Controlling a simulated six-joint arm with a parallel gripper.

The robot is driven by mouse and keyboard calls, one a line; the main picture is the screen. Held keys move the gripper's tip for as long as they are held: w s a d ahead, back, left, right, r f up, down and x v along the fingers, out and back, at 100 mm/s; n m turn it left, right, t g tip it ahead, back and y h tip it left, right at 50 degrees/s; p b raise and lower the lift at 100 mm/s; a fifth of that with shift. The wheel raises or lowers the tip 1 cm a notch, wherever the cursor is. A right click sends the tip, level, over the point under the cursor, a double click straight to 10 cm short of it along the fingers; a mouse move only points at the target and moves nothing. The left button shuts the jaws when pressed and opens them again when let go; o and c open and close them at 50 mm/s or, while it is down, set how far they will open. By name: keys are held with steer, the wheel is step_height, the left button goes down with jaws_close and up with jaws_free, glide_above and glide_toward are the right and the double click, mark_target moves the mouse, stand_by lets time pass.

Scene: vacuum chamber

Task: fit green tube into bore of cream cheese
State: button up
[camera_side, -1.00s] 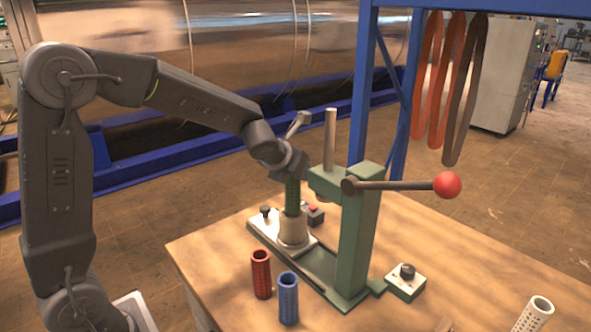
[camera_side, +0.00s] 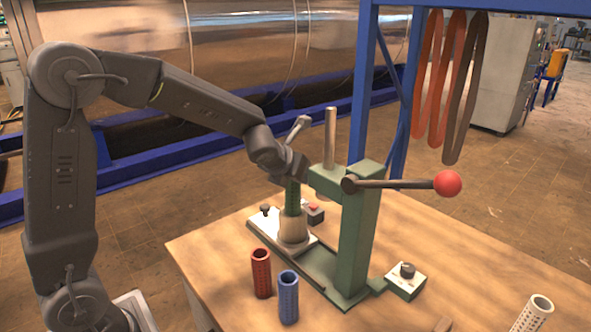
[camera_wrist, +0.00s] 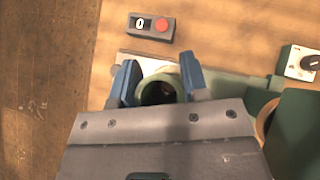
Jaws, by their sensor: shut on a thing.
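The green tube (camera_side: 292,199) stands upright in the side view, directly above the cream cheese (camera_side: 293,233). Its lower end meets the top of the cheese; how far it sits in the bore is hidden. The cheese stands on the pale plate of the green press. My gripper (camera_side: 294,178) is shut on the upper part of the tube. In the wrist view, the blue fingers of my gripper (camera_wrist: 157,75) lie on either side of the round green tube mouth (camera_wrist: 157,92).
The green press column (camera_side: 358,235) and its red-knobbed lever (camera_side: 405,185) stand close on the right. A red tube (camera_side: 261,273) and a blue tube (camera_side: 288,297) stand in front. A white perforated tube (camera_side: 534,315) is at the right. A switch box (camera_side: 314,214) sits behind the cheese.

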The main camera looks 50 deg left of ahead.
steer(key=shift+f, duration=1.4)
steer(key=o, duration=1)
steer(key=shift+r, duration=0.1)
steer(key=v, duration=1.3)
steer(key=shift+s+d, duration=0.2)
steer(key=shift+s, duration=0.15)
steer(key=shift+r, duration=0.1)
steer(key=s+d+n+g+h, duration=0.1)
steer(key=s+d+n, duration=0.2)
steer(key=s+n, duration=0.6)
steer(key=s+d+f+n+g+h, duration=0.1)
steer(key=s+n, duration=0.8)
steer(key=n, duration=1.4)
steer(key=shift+s+d+g+h, duration=0.2)
steer(key=shift+d+g+h, duration=0.35)
steer(key=shift+d, duration=0.45)
